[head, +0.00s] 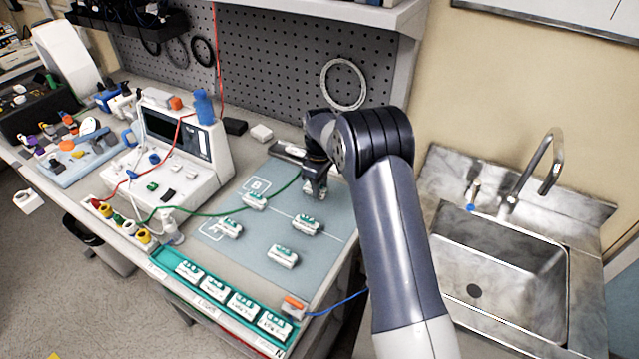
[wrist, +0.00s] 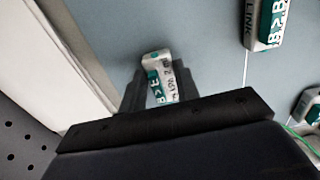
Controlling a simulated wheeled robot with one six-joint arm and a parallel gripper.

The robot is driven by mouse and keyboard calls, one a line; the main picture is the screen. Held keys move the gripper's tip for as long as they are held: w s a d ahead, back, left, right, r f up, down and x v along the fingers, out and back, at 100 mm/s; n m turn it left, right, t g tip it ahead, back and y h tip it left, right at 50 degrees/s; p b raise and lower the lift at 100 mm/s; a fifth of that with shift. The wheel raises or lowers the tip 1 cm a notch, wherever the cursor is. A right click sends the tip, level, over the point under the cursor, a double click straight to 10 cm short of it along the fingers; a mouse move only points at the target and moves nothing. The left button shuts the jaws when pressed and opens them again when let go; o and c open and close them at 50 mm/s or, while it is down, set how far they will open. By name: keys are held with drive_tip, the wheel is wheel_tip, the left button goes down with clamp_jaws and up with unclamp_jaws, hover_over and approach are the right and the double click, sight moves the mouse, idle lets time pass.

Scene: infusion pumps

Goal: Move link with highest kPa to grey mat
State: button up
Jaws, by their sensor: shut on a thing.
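My gripper (head: 315,190) is over the far part of the grey mat (head: 262,240). It is shut on a white-and-green link, which shows between the fingers in the wrist view (wrist: 157,78). I cannot tell whether this link touches the mat. Other links lie on the mat: one near the B mark (head: 254,201), one near the A mark (head: 229,228), one right of centre (head: 306,225) and one at the front (head: 283,256). A nearby link (wrist: 264,22) shows at the wrist view's upper right. The kPa values are not readable.
A green tray (head: 221,314) with several links runs along the bench's front edge. A pump unit (head: 180,150) with red and green tubes stands left of the mat. A steel sink (head: 500,265) is at the right. A pegboard (head: 290,70) stands behind.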

drive_tip(key=shift+f, duration=0.15)
drive_tip(key=o, duration=1)
wheel_tip(320, 180, up, 12)
drive_tip(key=shift+r+b, duration=0.2)
drive_tip(key=shift+b, duration=0.6)
